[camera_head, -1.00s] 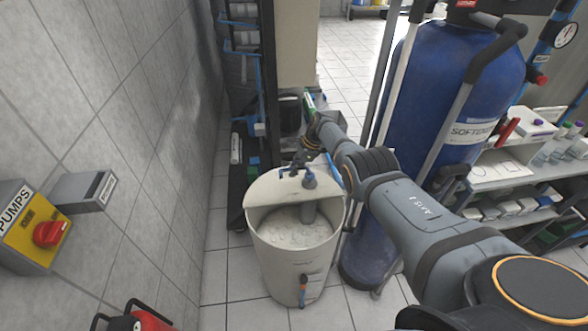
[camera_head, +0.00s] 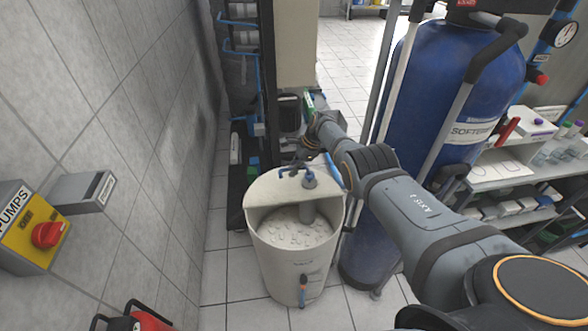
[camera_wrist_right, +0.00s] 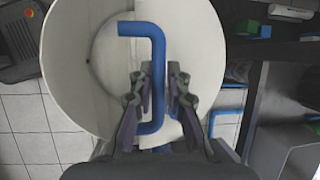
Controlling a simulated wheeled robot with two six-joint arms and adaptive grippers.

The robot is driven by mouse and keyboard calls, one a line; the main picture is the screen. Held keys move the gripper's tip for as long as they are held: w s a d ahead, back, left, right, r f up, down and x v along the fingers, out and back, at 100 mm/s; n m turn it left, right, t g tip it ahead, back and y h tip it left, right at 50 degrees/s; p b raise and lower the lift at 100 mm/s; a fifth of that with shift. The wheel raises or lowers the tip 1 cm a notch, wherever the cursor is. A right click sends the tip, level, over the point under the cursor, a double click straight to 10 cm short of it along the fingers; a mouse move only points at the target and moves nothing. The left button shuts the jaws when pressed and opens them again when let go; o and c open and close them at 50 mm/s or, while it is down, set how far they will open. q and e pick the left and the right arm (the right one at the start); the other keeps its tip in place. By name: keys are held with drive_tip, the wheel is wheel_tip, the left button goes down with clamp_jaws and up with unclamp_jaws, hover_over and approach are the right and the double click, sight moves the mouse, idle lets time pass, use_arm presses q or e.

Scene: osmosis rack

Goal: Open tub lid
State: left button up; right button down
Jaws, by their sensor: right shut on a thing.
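A cream round tub (camera_head: 278,259) stands on the floor in the middle of the head view. A pale lid panel (camera_head: 265,188) covers its rear part. Its front part is open and shows whitish lumpy contents (camera_head: 298,232). A bent blue handle (camera_head: 288,172) is on the lid. My right gripper (camera_head: 312,157) reaches in from the right over the back of the lid. In the right wrist view the blue handle (camera_wrist_right: 157,50) runs between the fingers of my right gripper (camera_wrist_right: 158,98), which is shut on it. My left gripper is not in view.
A blue softener tank (camera_head: 435,110) stands close right of the tub. A tiled wall with a yellow pump switch box (camera_head: 36,228) is at the left. A dark rack (camera_head: 268,80) stands behind the tub. Floor tiles at the tub's front left are clear.

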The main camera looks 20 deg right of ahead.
drive_tip(key=shift+w+r+t, duration=0.25)
drive_tip(key=shift+w+t, duration=0.05)
drive_tip(key=shift+w, duration=0.15)
drive_tip(key=c, duration=1.7)
unclamp_jaws()
drive_tip(key=shift+w, duration=0.1)
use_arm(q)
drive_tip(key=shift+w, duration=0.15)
use_arm(e)
drive_tip(key=shift+o, duration=0.2)
drive_tip(key=shift+f, duration=0.45)
drive_tip(key=shift+d, duration=0.1)
drive_tip(key=v, duration=1.2)
drive_tip(key=shift+w+r, duration=0.15)
